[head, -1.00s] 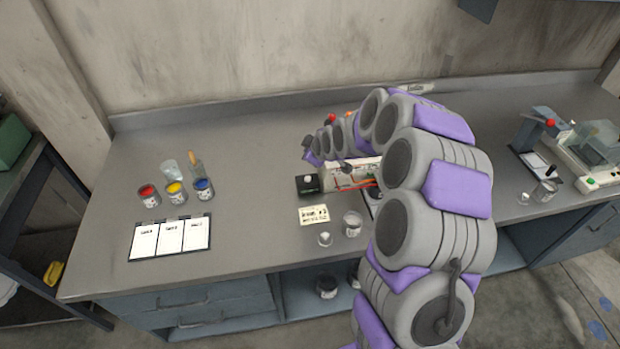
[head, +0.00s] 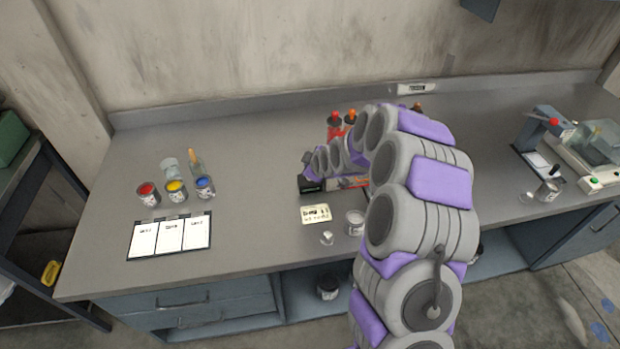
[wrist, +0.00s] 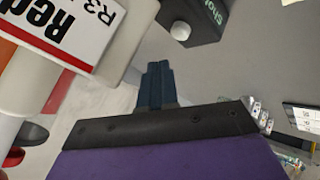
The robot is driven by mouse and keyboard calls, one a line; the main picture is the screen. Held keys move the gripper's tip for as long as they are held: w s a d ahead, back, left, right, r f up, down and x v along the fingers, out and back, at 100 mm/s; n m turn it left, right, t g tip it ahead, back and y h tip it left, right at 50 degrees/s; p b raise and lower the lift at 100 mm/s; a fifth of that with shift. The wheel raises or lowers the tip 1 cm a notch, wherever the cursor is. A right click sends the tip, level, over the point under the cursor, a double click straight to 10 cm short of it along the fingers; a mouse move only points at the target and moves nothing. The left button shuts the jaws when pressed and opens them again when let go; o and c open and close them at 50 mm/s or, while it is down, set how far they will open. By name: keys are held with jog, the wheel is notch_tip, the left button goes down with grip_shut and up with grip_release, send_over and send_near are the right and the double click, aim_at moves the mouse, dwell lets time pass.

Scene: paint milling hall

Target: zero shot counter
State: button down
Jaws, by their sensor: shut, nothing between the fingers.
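The shot counter is a small dark box (wrist: 208,18) with a white round button (wrist: 180,31) and partly cut-off "Shot" lettering, at the top of the wrist view. In the head view the dark box (head: 311,188) stands on the bench, its top covered by the end of my arm. My gripper (wrist: 158,68) shows dark blue fingers, shut and empty. In the wrist view its tips point toward the box and appear apart from the button. The fingers cannot be made out in the head view.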

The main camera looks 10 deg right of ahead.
jog(key=shift+a+f, duration=0.25)
jog(key=shift+f, duration=0.65)
jog(key=shift+d, duration=0.1)
jog(key=shift+d, duration=0.15)
jog(key=shift+f, duration=0.1)
dwell(1.0)
jog(key=shift+s+f, duration=0.25)
jog(key=shift+f, duration=0.1)
